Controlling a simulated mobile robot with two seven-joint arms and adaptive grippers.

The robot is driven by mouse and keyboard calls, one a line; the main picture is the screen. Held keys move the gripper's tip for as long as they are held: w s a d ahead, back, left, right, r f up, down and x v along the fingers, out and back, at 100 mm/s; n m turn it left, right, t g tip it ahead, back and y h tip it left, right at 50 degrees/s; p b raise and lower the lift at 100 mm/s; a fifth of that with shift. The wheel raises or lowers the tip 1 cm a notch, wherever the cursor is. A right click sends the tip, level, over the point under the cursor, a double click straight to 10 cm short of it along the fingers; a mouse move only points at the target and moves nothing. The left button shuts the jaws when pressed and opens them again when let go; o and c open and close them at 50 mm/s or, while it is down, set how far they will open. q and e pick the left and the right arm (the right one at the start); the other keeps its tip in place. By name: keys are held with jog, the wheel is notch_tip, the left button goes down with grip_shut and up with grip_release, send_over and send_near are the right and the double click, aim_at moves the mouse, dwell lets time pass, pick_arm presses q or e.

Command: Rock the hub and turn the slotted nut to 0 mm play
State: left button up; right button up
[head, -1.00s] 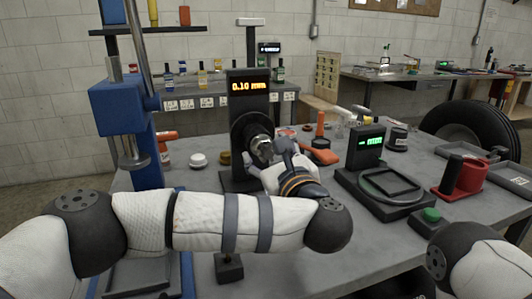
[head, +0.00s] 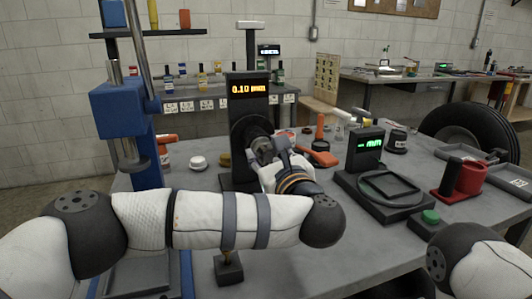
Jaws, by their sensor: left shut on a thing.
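The hub (head: 240,131) is a dark round body on an upright black stand (head: 235,178) in the middle of the bench. A display (head: 249,88) at the top of the stand reads 0.10 mm in orange. My left gripper (head: 266,148) is at the hub's front centre, shut on a small metallic part there. The slotted nut is not clearly visible; the gripper covers that area. Of my right arm only a part shows at the lower right; its gripper is out of view.
A blue press (head: 125,110) stands left of the hub. A scale with a green display (head: 367,143), a green button (head: 430,216) and a red holder (head: 470,177) are on the right. A small black stand (head: 228,270) sits in front.

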pick_arm(q)
jog(key=m, duration=0.2)
jog(key=m+p, duration=0.1)
jog(key=m, duration=0.1)
jog(key=shift+r+m, duration=0.2)
jog(key=shift+m, duration=0.2)
jog(key=m+p, duration=0.1)
jog(key=m, duration=0.2)
jog(key=shift+d+m, duration=0.1)
jog(key=shift+m, duration=0.2)
jog(key=m, duration=0.2)
jog(key=shift+f+m+p, duration=0.15)
jog(key=shift+m+p, duration=0.15)
jog(key=shift+m, duration=0.1)
jog(key=m, duration=0.2)
jog(key=shift+m, duration=0.4)
jog(key=m, duration=0.2)
jog(key=shift+f+m, duration=0.15)
jog(key=shift+m, duration=0.15)
jog(key=m, duration=0.6)
jog(key=shift+f, duration=0.15)
pick_arm(e)
jog(key=shift+t, duration=0.9)
jog(key=w+r, duration=0.3)
jog(key=w, duration=0.1)
jog(key=shift+r, duration=0.4)
pick_arm(q)
jog(key=shift+m, duration=0.4)
